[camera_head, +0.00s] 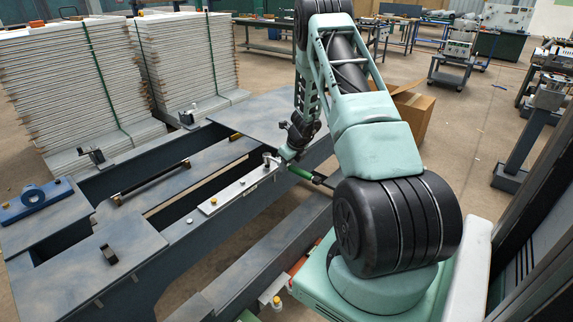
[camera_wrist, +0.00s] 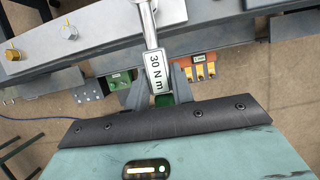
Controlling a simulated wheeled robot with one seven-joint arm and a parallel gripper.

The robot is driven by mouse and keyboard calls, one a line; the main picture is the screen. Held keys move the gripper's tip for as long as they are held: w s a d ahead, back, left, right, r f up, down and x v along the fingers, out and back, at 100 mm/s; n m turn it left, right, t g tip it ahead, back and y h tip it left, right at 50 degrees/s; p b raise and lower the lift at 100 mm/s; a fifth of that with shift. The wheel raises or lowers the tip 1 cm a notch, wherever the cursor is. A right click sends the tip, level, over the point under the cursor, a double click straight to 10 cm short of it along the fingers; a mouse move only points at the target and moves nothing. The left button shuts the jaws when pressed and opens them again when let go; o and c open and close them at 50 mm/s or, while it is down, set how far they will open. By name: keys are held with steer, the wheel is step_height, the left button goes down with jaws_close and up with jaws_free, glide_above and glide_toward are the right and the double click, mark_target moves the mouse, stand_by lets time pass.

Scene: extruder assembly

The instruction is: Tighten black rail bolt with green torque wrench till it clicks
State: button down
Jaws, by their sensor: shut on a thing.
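My gripper (camera_wrist: 159,88) is shut on the green torque wrench, with its fingers on both sides of the shaft. The wrench's metal shaft and its "30 N m" label (camera_wrist: 157,72) show in the wrist view, with a bit of green between the fingers. The shaft runs out at the top edge, so its tip is hidden there. In the head view, the wrench's green handle (camera_head: 300,172) lies beside the light metal rail (camera_head: 235,190), with its metal head (camera_head: 268,158) over the rail's far end. I cannot make out the black rail bolt or whether the wrench sits on it.
A dark bar (camera_head: 155,182) and a blue bracket (camera_head: 38,198) lie on the frame. Stacked sheets (camera_head: 65,85) stand behind.

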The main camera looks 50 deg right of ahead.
steer(key=shift+f+b, duration=0.75)
steer(key=shift+f, duration=0.2)
steer(key=shift+w+a+r+m+g+h+b, duration=0.15)
steer(key=shift+w+a+m+g+h, duration=0.45)
steer(key=shift+w+a+m, duration=1.2)
steer(key=shift+w+a+f+m+g+h+b, duration=0.15)
steer(key=shift+w+a+m+g+h, duration=0.6)
steer(key=shift+m, duration=2.05)
steer(key=shift+w+a+r+m+g+h+b, duration=0.15)
steer(key=shift+w+a+m+h, duration=0.6)
steer(key=shift+a+m, duration=1.25)
steer(key=shift+s+d+n+t+b, duration=0.3)
steer(key=shift+s+d+n+b, duration=0.2)
steer(key=shift+d+n+b, duration=0.1)
steer(key=shift+y, duration=0.3)
